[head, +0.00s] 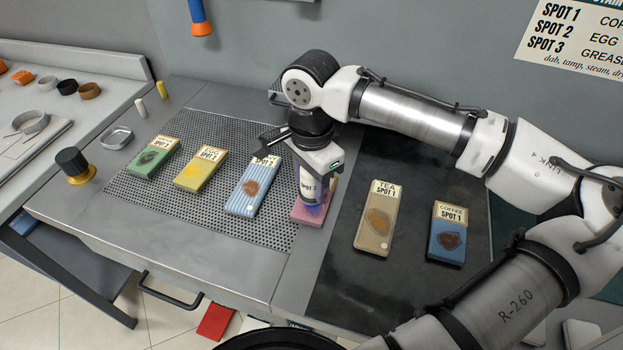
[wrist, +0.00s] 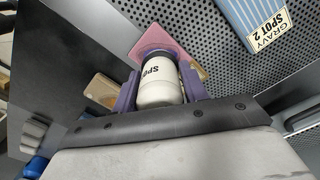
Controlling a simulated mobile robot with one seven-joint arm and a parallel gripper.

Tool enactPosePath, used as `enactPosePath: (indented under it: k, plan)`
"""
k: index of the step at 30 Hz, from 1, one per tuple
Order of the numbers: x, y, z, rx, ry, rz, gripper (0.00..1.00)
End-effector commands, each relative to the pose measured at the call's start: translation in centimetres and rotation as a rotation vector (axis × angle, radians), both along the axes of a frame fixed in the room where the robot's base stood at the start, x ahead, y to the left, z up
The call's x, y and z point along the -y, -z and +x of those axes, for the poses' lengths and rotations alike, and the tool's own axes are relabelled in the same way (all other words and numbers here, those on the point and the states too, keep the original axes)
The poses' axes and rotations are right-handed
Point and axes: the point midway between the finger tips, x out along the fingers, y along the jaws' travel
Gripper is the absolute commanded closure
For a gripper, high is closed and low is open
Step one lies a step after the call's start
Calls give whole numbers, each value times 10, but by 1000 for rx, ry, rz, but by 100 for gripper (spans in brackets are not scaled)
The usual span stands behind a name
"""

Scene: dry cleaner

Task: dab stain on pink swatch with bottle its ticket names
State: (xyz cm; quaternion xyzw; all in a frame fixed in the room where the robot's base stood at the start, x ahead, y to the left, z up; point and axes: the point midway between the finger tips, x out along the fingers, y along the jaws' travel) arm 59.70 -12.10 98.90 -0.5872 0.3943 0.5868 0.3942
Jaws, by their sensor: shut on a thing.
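My gripper (head: 308,178) is shut on a white bottle (head: 308,190) with a blue-purple end pointing down. In the wrist view the bottle (wrist: 158,82) sits between the purple fingers, and its label shows only "SPO"; its number cannot be read. The pink swatch (head: 312,219) lies on the right edge of the perforated plate, directly under the bottle. The bottle's tip is at or just above the swatch; I cannot tell whether they touch. The swatch also shows in the wrist view (wrist: 150,37). Its stain and its ticket's words are hidden behind the bottle and gripper.
Left of the pink swatch lie the striped gravy swatch (head: 247,192), yellow swatch (head: 199,174) and green swatch (head: 150,160). The tea swatch (head: 376,228) and coffee swatch (head: 448,242) lie on the dark surface to the right. A wall chart (head: 575,35) lists spots 1 to 3.

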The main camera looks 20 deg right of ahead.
Motion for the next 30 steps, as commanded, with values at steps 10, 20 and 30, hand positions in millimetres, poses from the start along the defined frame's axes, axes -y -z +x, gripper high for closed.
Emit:
enactPosePath:
  k: [10, 20, 30]
  plan:
    - [0, -33, 0, 1, 0, 1, 80]
    - [0, -47, 0, 1, 0, -1, 80]
    - [0, -46, 0, 1, 0, -1, 80]
